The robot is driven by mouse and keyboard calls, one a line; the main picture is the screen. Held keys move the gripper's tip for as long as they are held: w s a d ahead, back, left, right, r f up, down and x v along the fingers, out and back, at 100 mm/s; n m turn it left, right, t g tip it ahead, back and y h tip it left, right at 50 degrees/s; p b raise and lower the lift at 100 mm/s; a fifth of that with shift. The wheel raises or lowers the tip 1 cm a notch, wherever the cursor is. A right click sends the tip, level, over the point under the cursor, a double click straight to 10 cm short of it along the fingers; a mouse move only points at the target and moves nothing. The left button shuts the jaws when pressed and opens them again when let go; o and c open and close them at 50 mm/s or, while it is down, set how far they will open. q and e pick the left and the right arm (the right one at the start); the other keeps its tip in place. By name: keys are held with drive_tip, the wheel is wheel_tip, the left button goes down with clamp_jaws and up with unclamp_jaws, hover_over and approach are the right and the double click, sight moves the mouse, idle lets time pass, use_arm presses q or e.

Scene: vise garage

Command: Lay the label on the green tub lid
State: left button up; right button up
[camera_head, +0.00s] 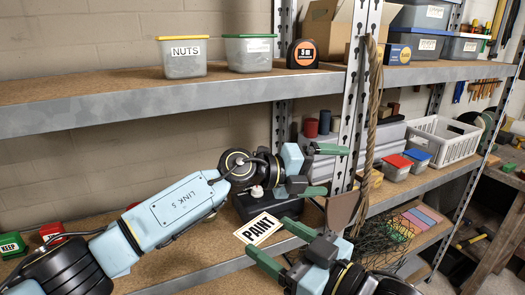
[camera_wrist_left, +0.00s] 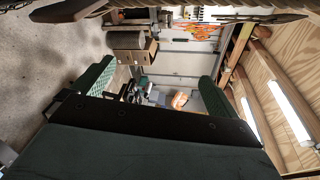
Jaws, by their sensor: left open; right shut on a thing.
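A clear tub (camera_head: 249,56) with a green lid (camera_head: 249,36) stands upright on the upper shelf. Its front bears a pale label. A cream PAINT label (camera_head: 257,229) is at the fingertips of my right gripper (camera_head: 267,236), which is shut on it, below the upper shelf and well short of the green lid. My left gripper (camera_head: 338,170) is open, its green fingers spread beside the shelf post, to the right of and above the label. In the left wrist view (camera_wrist_left: 155,92) nothing shows between its fingers.
A NUTS tub (camera_head: 185,58) and a tape measure (camera_head: 303,54) flank the green-lidded tub. A metal post (camera_head: 357,90) and hanging rope (camera_head: 370,110) stand near my left gripper. A white basket (camera_head: 443,141) is on the lower shelf. The upper shelf's left end is clear.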

use_arm(q)
drive_tip(key=s+r+g+y, duration=0.3)
drive_tip(key=s, duration=0.1)
wheel_tip(320, 180, up, 7)
drive_tip(key=n+y, duration=0.9)
drive_tip(key=y, duration=0.4)
hover_over(262, 228)
wheel_tip(262, 228, down, 12)
drive_tip(key=shift+r, duration=0.25)
drive_tip(key=shift+w, duration=0.1)
drive_tip(key=c, duration=1.1)
use_arm(e)
drive_tip(key=shift+a, duration=0.1)
drive_tip(key=o, duration=1)
drive_tip(key=shift+f, duration=0.1)
